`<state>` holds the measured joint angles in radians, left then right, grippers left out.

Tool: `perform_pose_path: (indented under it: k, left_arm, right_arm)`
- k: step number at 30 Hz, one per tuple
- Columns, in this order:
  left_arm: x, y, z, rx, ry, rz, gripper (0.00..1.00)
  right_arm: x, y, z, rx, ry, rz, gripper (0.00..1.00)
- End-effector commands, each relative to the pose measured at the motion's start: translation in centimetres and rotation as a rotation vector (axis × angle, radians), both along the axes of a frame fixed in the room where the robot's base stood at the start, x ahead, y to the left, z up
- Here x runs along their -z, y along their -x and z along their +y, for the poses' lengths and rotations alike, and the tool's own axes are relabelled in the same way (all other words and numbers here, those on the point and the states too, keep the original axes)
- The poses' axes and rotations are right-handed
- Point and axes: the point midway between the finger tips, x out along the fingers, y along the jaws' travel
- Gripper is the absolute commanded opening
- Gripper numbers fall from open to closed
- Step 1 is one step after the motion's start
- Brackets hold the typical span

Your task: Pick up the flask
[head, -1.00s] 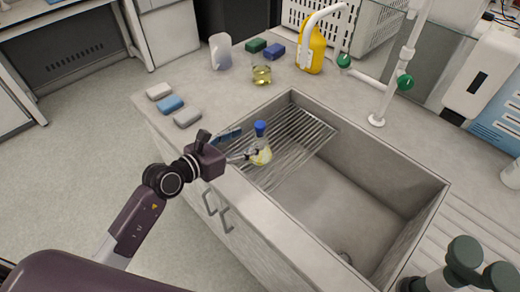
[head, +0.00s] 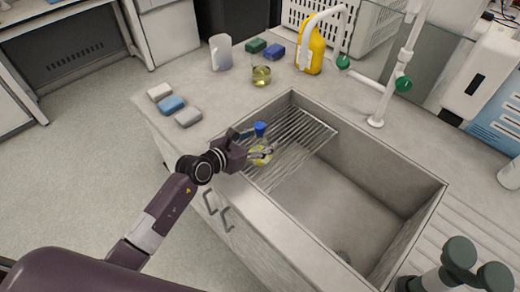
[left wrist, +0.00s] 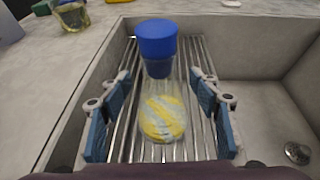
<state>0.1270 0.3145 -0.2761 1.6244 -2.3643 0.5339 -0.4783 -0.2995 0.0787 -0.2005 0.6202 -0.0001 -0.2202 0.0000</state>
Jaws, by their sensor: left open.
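The flask (head: 260,143) is clear glass with a blue cap and yellow contents. It stands on the wire rack (head: 313,137) over the left part of the sink. In the left wrist view the flask (left wrist: 161,105) is upright between the two blue-padded fingers of my left gripper (left wrist: 160,125), with a gap on both sides. The gripper is open. In the head view my left gripper (head: 262,153) reaches in from the left at the flask and partly covers it. My right gripper is not in view.
The sink basin (head: 350,200) is open to the right of the rack. Sponges (head: 172,104) lie on the counter at left. A beaker with yellow liquid (head: 261,76), a clear jug (head: 221,52) and a yellow bottle (head: 311,50) stand behind. A white faucet (head: 385,90) rises behind the sink.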

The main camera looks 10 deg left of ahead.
Motion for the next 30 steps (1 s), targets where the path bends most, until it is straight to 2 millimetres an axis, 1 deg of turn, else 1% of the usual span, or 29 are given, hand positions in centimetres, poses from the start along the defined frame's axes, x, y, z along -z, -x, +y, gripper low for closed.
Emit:
perform_pose_path:
  k: [2,16,25,28,30]
  left_arm:
    - [0.0,0.0,0.0,0.000,0.001,0.000,0.57]
    - [0.0,0.1,0.0,0.000,0.000,0.001,0.06]
    - [-0.3,0.0,0.0,0.000,0.002,-0.001,0.05]
    - [-0.9,0.0,0.0,0.001,0.003,-0.002,0.05]
    - [-1.7,0.0,0.0,0.000,0.002,-0.004,0.05]
  right_arm:
    - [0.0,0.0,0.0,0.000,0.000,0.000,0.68]
    - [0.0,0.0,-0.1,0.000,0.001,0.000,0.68]
    - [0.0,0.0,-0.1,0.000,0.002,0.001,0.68]
    - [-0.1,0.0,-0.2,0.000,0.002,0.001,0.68]
    - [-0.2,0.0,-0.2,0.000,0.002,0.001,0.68]
